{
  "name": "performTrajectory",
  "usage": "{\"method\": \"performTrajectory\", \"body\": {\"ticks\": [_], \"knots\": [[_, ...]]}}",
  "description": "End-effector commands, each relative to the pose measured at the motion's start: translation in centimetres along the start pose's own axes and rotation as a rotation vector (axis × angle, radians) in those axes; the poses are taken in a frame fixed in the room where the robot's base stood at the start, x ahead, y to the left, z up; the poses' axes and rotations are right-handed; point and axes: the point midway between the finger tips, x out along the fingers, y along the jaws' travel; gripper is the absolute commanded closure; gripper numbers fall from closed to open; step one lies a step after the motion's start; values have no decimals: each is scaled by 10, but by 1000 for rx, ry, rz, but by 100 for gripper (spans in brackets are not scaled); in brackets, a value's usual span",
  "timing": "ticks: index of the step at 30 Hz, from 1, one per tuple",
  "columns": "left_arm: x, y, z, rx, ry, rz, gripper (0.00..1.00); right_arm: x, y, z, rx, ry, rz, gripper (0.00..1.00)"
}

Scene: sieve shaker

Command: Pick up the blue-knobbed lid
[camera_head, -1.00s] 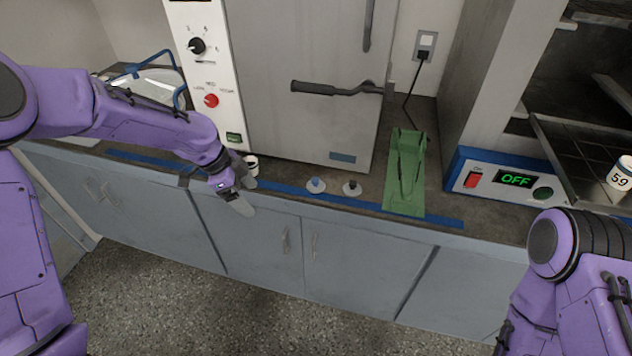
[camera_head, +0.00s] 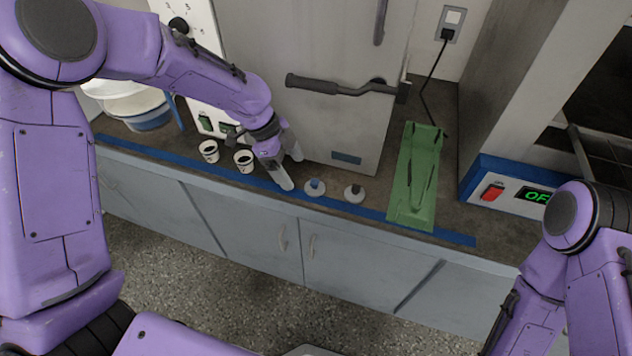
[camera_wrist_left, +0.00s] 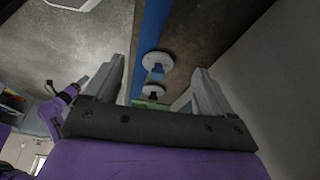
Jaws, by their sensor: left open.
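The blue-knobbed lid (camera_head: 315,188) is a small pale disc with a blue knob, lying on the counter near the blue tape. It also shows in the left wrist view (camera_wrist_left: 158,61), ahead of the fingers. A similar lid with a dark knob (camera_head: 354,193) lies just to its right, and it is the farther disc in the left wrist view (camera_wrist_left: 153,92). My left gripper (camera_head: 291,170) is open and empty, its grey fingers pointing down just left of the blue-knobbed lid and apart from it. My right gripper is not visible; only part of that arm shows.
Two small cups with dark insides (camera_head: 208,151) (camera_head: 243,161) stand left of my left gripper. A green tray (camera_head: 411,215) lies right of the lids. A large grey oven door (camera_head: 300,50) with a handle rises behind. Blue tape (camera_head: 455,238) runs along the counter's front.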

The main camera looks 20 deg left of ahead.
Motion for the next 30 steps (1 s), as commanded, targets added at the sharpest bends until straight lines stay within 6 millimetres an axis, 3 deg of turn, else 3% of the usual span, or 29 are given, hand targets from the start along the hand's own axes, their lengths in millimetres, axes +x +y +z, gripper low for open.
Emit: {"method": "performTrajectory", "body": {"ticks": [3, 9, 16, 24, 27, 30], "knots": [[7, 0, -20, 2, -2, 1, 16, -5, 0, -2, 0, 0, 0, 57], [18, 0, -40, 1, -1, 3, 16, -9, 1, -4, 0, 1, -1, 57], [61, 0, -39, 0, 1, 2, 16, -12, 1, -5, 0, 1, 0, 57], [67, 0, -39, 1, 2, -1, 16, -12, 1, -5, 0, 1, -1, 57], [67, 0, -39, 1, 2, -1, 48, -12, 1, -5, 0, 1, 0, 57], [66, 0, -38, 1, 2, -1, 74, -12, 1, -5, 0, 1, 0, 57]]}}
